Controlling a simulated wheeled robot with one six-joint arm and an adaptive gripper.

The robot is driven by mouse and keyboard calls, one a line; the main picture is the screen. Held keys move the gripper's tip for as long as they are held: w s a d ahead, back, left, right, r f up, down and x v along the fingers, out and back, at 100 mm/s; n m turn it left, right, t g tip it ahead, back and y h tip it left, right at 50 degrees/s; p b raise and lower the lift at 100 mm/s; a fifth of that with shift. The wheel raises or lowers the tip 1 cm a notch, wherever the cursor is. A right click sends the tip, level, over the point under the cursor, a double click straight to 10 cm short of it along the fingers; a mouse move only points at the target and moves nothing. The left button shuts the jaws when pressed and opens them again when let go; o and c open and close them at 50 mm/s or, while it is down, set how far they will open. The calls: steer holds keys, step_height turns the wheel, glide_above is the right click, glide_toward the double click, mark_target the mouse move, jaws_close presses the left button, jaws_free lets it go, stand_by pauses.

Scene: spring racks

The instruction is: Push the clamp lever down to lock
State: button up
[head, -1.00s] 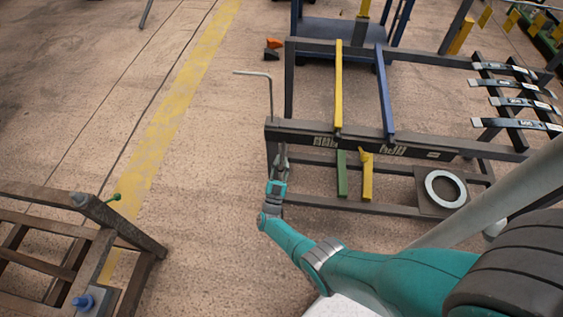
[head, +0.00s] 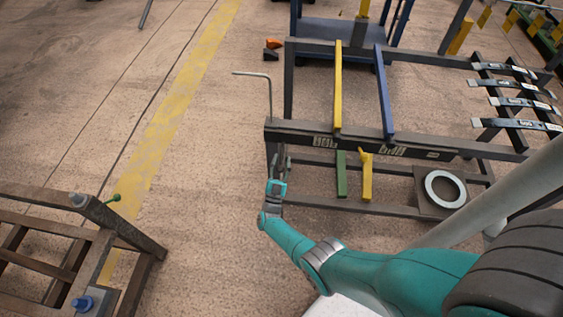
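A dark metal rack (head: 410,147) stands right of centre in the head view. A thin grey bent rod (head: 270,95) rises at its left front corner, with its top arm pointing left; it may be the clamp lever, but I cannot tell for sure. My gripper (head: 281,162) is at that same corner, below the rod and just under the rack's front rail. Its fingers are small and dark against the rack, so I cannot see whether they are open or touching anything. A yellow piece with a knob (head: 366,178) and a green bar (head: 341,175) hang under the front rail.
A yellow bar (head: 338,90) and a blue bar (head: 384,95) lie across the rack. Several dark leaf springs (head: 515,102) rest at the right. A pale ring (head: 445,189) sits low on the rack. A brown frame (head: 130,232) stands at left. Floor between is clear.

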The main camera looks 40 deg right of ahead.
steer(key=shift+f, duration=0.1)
steer(key=s+a+f, duration=0.1)
steer(key=s+a, duration=0.3)
steer(key=a, duration=0.3)
steer(key=s+a+f, duration=0.1)
steer(key=s+a, duration=0.3)
steer(key=a, duration=0.3)
steer(key=shift+s+f, duration=0.25)
stand_by(0.3)
